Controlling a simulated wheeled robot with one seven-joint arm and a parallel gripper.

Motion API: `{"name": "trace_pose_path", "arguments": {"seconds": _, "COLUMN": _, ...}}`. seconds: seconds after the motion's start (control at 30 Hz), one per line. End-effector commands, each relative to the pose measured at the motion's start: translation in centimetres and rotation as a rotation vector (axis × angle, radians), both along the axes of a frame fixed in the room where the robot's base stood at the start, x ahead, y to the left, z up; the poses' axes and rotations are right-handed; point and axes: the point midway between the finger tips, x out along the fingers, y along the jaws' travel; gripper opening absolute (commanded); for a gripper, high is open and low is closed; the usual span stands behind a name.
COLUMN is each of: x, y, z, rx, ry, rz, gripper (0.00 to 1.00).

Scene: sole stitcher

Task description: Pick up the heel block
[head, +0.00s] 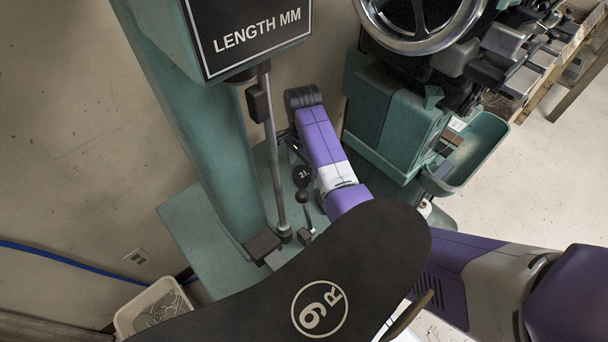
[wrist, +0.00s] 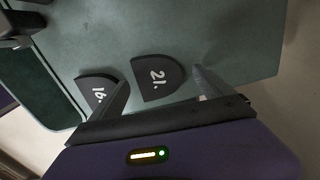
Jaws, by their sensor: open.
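Two dark half-round blocks lie on a green metal surface in the wrist view. The one marked 21 (wrist: 158,77) lies between and ahead of my fingertips; the one marked 16 (wrist: 97,88) is to its left, partly hidden by my left finger. Either could be the heel block; I cannot tell which. The 21 block also shows in the head view (head: 301,176), beside my wrist. My gripper (wrist: 162,82) is open and empty, its fingers apart on either side of the 21 block. I cannot tell whether they touch it. In the head view the fingers are mostly hidden.
A green column with a LENGTH MM sign (head: 258,38) and a thin rod rises left of the blocks. A stitching machine with a handwheel (head: 420,25) stands right. A black sole shape marked 9 R (head: 365,262) covers the foreground. A scrap bin (head: 125,318) is lower left.

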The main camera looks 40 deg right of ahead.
Motion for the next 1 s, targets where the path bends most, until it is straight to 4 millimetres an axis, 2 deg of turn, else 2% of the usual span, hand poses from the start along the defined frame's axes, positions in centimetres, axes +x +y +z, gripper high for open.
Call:
{"name": "trace_pose_path", "arguments": {"seconds": 0.1, "x": -0.06, "y": 0.03, "z": -0.91, "rx": 0.0, "ry": 0.001, "rz": 0.0, "gripper": 0.91}}
{"name": "trace_pose_path", "arguments": {"seconds": 0.33, "x": -0.03, "y": 0.01, "z": -1.05, "rx": -0.001, "ry": -0.001, "rz": 0.0, "gripper": 0.91}}
{"name": "trace_pose_path", "arguments": {"seconds": 0.37, "x": -0.03, "y": 0.0, "z": -1.05, "rx": -0.001, "ry": -0.001, "rz": 0.0, "gripper": 0.87}}
{"name": "trace_pose_path", "arguments": {"seconds": 0.7, "x": -0.03, "y": 0.0, "z": -1.02, "rx": -0.001, "ry": 0.0, "rz": 0.0, "gripper": 0.21}}
{"name": "trace_pose_path", "arguments": {"seconds": 1.0, "x": 0.05, "y": -0.01, "z": -0.46, "rx": -0.001, "ry": -0.002, "rz": 0.0, "gripper": 0.21}}
